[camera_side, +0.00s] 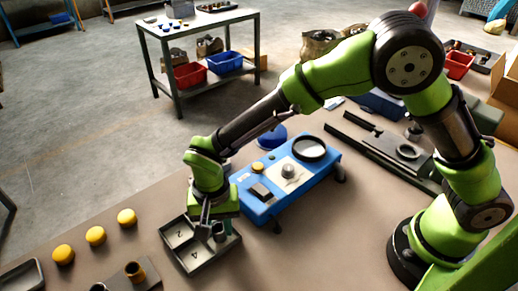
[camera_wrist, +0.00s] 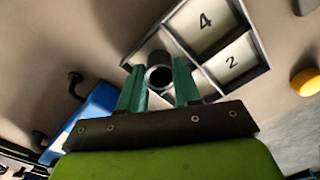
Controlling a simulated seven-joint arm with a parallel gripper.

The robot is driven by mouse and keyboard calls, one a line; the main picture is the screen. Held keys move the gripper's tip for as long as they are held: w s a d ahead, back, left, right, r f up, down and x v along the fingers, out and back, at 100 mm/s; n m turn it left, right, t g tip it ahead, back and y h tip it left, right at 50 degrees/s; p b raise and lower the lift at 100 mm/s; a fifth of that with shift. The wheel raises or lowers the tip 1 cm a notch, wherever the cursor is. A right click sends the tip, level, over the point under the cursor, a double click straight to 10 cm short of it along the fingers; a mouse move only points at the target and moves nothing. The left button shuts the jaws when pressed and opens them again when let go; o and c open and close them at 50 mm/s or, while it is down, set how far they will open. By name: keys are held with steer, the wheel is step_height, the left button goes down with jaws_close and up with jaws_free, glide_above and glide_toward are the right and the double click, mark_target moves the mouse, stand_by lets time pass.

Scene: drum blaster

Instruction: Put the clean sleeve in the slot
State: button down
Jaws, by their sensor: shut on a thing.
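The sleeve (camera_wrist: 159,76) is a short grey metal cylinder with a dark bore. It also shows in the side view (camera_side: 219,233). My gripper (camera_wrist: 159,82) is shut on it, with one green finger on each side. It is at the right part of a grey divided tray (camera_side: 185,265); compartments marked 2 and 4 are bare. The tray also shows in the wrist view (camera_wrist: 243,18). I cannot tell whether the sleeve touches the tray floor. My gripper hides part of the tray. I cannot tell which place is the slot.
A blue machine (camera_side: 321,170) with a knob and dark round disc stands right behind the tray. Yellow domes (camera_side: 95,236) sit to the left. A small block with a brass-coloured sleeve (camera_side: 135,272) is at the front. A dark rail fixture (camera_side: 385,150) lies at the back right.

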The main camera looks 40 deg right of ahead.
mark_target(218, 228)
steer(key=shift+f, duration=0.15)
steer(key=c, duration=0.8)
jaws_free()
steer(key=d+r+y, duration=0.1)
steer(key=d+r, duration=0.2)
steer(key=r, duration=0.5)
steer(key=d+r, duration=0.2)
steer(key=r, duration=0.6)
steer(key=s+d+r+n+t, duration=0.1)
steer(key=s+d+r+t, duration=0.1)
steer(key=d, duration=0.5)
steer(key=s+d+r+n+t, duration=0.1)
steer(key=s+d+r+t, duration=0.1)
steer(key=s+d, duration=0.3)
steer(key=s+d+r+t+y, duration=0.1)
steer(key=s+d+r+t, duration=0.1)
steer(key=d, duration=0.7)
steer(key=shift+s+d+r+n+t, duration=0.1)
steer(key=shift+s+n+t, duration=0.15)
steer(key=shift+s, duration=0.2)
steer(key=shift+s+d+r+n+t, duration=0.1)
steer(key=shift+s+n+t, duration=0.05)
steer(key=shift+s+t, duration=0.25)
steer(key=shift+a, duration=0.1)
